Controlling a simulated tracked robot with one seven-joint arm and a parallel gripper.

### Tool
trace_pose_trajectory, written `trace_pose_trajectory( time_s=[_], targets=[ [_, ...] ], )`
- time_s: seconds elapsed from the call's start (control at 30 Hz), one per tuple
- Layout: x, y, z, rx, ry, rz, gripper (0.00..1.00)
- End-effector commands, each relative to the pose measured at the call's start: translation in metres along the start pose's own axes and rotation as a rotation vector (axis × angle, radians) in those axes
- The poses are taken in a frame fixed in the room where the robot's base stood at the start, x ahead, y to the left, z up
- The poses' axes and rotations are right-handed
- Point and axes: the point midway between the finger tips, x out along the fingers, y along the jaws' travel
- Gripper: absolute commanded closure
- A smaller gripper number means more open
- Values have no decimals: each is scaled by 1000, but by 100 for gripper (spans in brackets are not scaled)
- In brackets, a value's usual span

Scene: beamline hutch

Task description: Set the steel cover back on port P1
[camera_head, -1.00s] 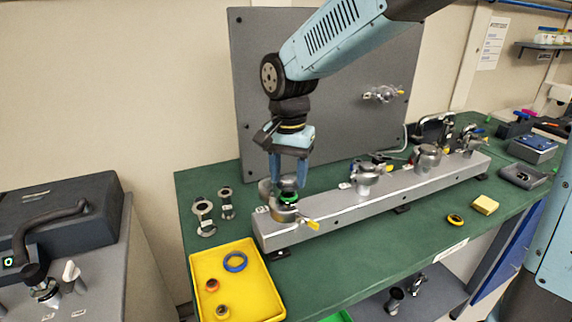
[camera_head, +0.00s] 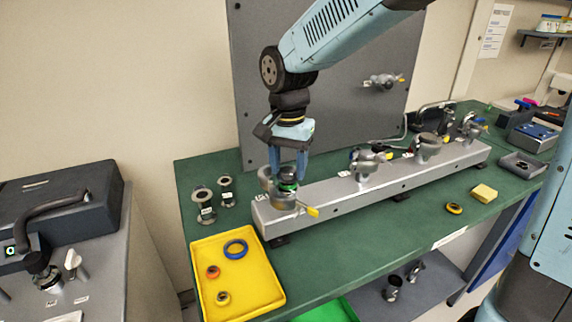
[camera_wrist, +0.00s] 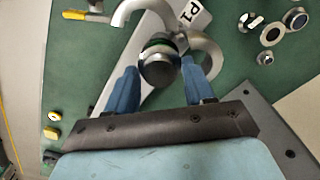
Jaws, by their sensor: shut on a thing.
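The steel cover (camera_head: 287,174) is a short dark metal cylinder with a green ring beneath it. It sits between the blue fingertips of my gripper (camera_head: 288,170), shut on it at port P1 (camera_head: 284,199). In the wrist view, the cover (camera_wrist: 158,69) shows its round end between my gripper's fingers (camera_wrist: 162,82), with the green ring behind it. Curved open clamp halves flank it, and the P1 label (camera_wrist: 193,13) is just beyond. Whether the cover fully touches the port's rim is hidden.
The grey manifold bar (camera_head: 335,203) runs right with other clamped ports. A yellow tray (camera_head: 262,300) with rings lies in front. Two metal fittings (camera_head: 204,205) stand left. A yellow block (camera_head: 484,193) and small ring lie right. The green bench front is mostly clear.

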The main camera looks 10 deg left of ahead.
Motion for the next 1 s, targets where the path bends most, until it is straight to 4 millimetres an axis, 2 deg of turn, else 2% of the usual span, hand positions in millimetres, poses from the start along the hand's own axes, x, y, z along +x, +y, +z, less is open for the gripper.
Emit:
trace_pose_trajectory(
  time_s=[0.97, 1.0],
  targets=[
    [9, -1, 1, -2, 0, 0, 78],
    [9, -1, 1, -2, 0, 0, 46]
  ],
)
